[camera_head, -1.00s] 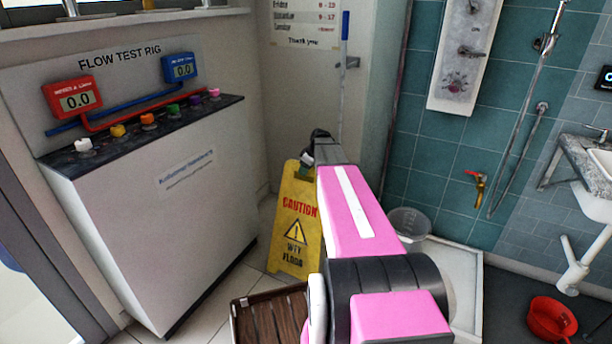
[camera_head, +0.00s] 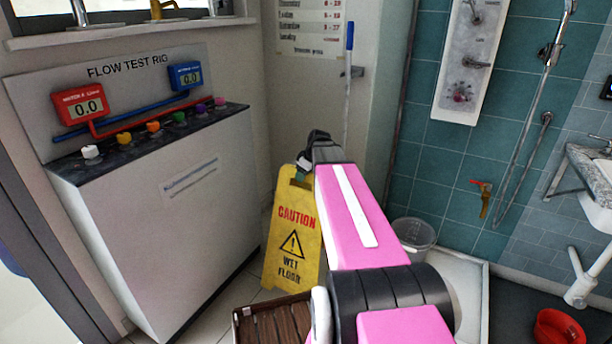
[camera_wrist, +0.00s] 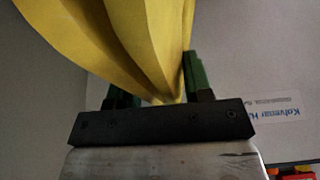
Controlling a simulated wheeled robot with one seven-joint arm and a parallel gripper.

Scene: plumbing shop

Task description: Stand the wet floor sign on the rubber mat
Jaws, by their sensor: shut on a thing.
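The yellow wet floor sign (camera_head: 292,232) hangs upright in front of my arm in the head view, its caution text facing me. My gripper (camera_head: 304,164) is at the top of the sign, partly hidden behind my wrist. In the wrist view the yellow sign (camera_wrist: 130,45) passes between the green fingers of my gripper (camera_wrist: 160,85), which are shut on it.
The flow test rig (camera_head: 165,215) stands to the left. The brown slatted thing (camera_head: 272,325) is low in front. A clear bucket (camera_head: 413,235) stands in the white shower tray (camera_head: 478,300). A red bowl (camera_head: 560,332) is at the lower right, below the sink (camera_head: 590,180).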

